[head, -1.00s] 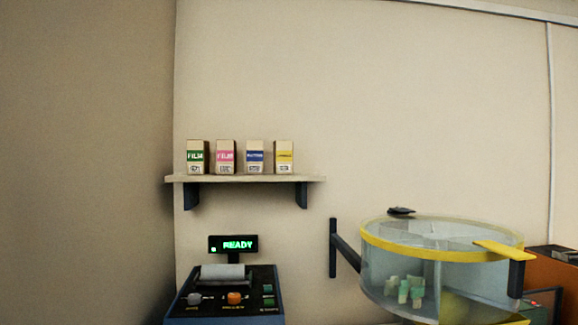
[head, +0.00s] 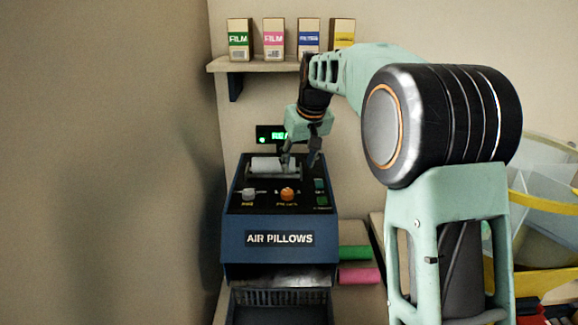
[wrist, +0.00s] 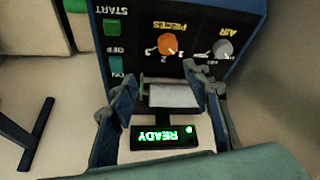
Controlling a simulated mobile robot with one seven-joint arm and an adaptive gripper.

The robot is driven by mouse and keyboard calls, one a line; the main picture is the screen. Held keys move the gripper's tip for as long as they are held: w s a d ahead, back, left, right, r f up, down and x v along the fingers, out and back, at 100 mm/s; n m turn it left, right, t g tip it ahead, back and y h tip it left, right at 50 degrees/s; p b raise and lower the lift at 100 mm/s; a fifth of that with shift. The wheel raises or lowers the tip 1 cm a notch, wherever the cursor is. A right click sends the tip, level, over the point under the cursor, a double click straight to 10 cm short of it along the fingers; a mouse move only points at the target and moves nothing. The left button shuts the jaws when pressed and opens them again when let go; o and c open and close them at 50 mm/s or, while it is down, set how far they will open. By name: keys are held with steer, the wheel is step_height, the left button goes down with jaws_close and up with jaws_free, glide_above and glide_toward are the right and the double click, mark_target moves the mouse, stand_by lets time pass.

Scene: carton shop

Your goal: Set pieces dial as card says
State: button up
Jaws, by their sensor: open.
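The pieces dial (head: 288,195) is an orange knob on the sloping top of the blue air pillows machine (head: 240,238). The dial (wrist: 167,43) also shows in the wrist view, with "PIECES" and small numbers beside it; its exact setting is unclear. My gripper (head: 299,163) is open and empty, above the back of the machine's panel, behind the dial and apart from it. In the wrist view the fingers (wrist: 162,82) stand either side of the white roll (wrist: 173,95), with the dial beyond the tips. I cannot make out a card with instructions.
A grey air dial (head: 249,195) sits left of the orange one, green buttons (head: 320,184) right. A lit display (wrist: 165,135) reading READY stands behind. A shelf (head: 255,65) with film boxes is above. Green (head: 354,253) and pink (head: 360,276) rolls lie at right.

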mark_target(288, 192)
steer(key=shift+g, duration=0.3)
steer(key=x, duration=0.3)
steer(key=p+x, duration=0.1)
steer(key=x, duration=0.3)
steer(key=s+a+p+x, duration=0.1)
steer(key=x, duration=0.3)
steer(key=shift+a+f, duration=0.15)
steer(key=shift+f, duration=0.15)
steer(key=shift+c, duration=0.2)
steer(key=c, duration=1.1)
